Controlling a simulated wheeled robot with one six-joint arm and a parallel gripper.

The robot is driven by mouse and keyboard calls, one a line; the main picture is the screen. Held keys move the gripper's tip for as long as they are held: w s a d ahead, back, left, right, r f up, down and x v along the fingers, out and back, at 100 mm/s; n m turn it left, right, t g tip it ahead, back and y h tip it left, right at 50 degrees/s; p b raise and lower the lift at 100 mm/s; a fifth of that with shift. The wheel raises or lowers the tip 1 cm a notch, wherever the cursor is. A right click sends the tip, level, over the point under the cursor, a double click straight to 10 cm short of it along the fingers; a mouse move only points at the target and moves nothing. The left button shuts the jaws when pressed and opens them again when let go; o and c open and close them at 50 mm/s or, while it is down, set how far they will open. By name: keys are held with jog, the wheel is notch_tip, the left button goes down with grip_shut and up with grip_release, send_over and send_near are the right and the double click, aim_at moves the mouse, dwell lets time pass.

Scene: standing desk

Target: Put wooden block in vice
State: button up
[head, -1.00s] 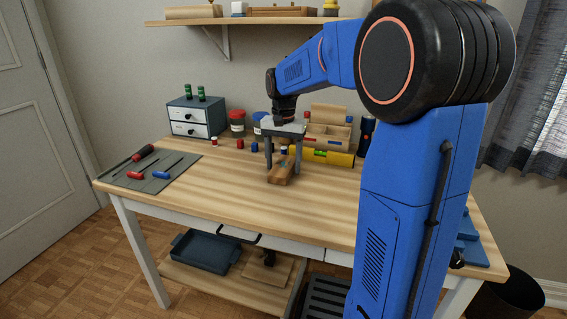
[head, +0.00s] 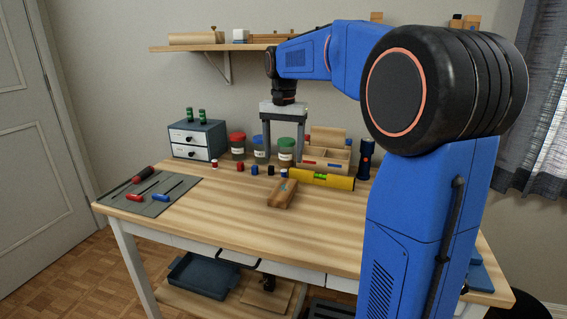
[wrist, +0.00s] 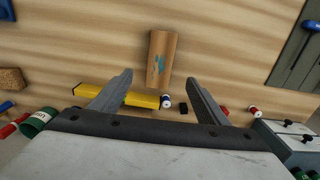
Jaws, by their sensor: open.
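The wooden block (head: 283,194) lies flat on the desk near its middle, with a blue-green mark on top. It also shows in the wrist view (wrist: 162,58), just beyond the fingertips. My gripper (head: 283,150) is above and behind the block, open and empty, fingers pointing down. In the wrist view its two fingers (wrist: 159,78) are spread wide and apart from the block. I cannot make out the vice clearly. A blue thing (head: 482,272) at the desk's right edge is partly hidden by my arm, and I cannot tell whether it is the vice.
A yellow level (head: 322,180) lies behind the block, near several small caps and jars (head: 261,150). A wooden organizer (head: 325,155) and a torch (head: 366,160) stand behind it. A drawer box (head: 197,140) and tool mat (head: 150,195) are left. The desk's front is clear.

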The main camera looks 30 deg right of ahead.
notch_tip(320, 180, up, 5)
send_over(284, 188)
jog(key=f, duration=1.1)
jog(key=shift+s+a+f, duration=0.25)
jog(key=shift+a+f, duration=0.05)
jog(key=shift+f, duration=0.1)
jog(key=shift+w+d+f, duration=0.1)
jog(key=shift+w+f, duration=0.05)
jog(key=shift+f, duration=1.3)
jog(key=shift+w+d+f, duration=0.1)
jog(key=shift+f, duration=1.35)
jog(key=c, duration=1.3)
notch_tip(284, 188, up, 10)
jog(key=shift+r, duration=0.1)
